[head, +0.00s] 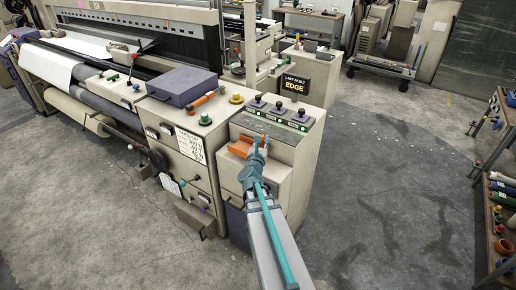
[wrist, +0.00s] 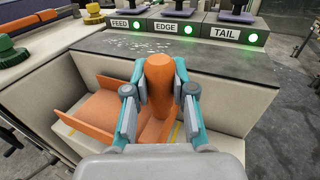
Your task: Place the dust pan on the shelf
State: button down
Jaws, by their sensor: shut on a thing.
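My gripper (head: 259,148) is at the end of the loom's control cabinet. In the wrist view, my gripper (wrist: 158,100) is shut on the upright orange handle (wrist: 160,68) of the dust pan. The pan's orange body (wrist: 102,115) spreads to the left below the fingers, with raised side walls. In the head view the dust pan (head: 240,147) shows left of the fingers, in front of the cabinet's dark top panel. Whether it touches the pale surface below, I cannot tell. A shelf rack (head: 497,185) with several items stands at the right edge.
The cabinet's dark panel (wrist: 190,58) lies just beyond, with lit FEED, EDGE and TAIL switches (wrist: 188,30). Green (wrist: 10,48) and yellow knobs (wrist: 93,10) stand to the left. A fault display (head: 294,84) rises behind. The grey floor (head: 390,190) between cabinet and rack is clear.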

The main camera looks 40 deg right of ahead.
jog(key=f, duration=0.1)
jog(key=w+f, duration=0.1)
jog(key=f, duration=0.1)
jog(key=shift+s+f, duration=0.2)
jog(key=shift+f, duration=0.1)
jog(key=shift+f+b, duration=0.25)
jog(key=shift+b, duration=0.25)
jog(key=c, duration=1)
grip_release()
jog(key=shift+r+p, duration=0.25)
jog(key=shift+p, duration=0.1)
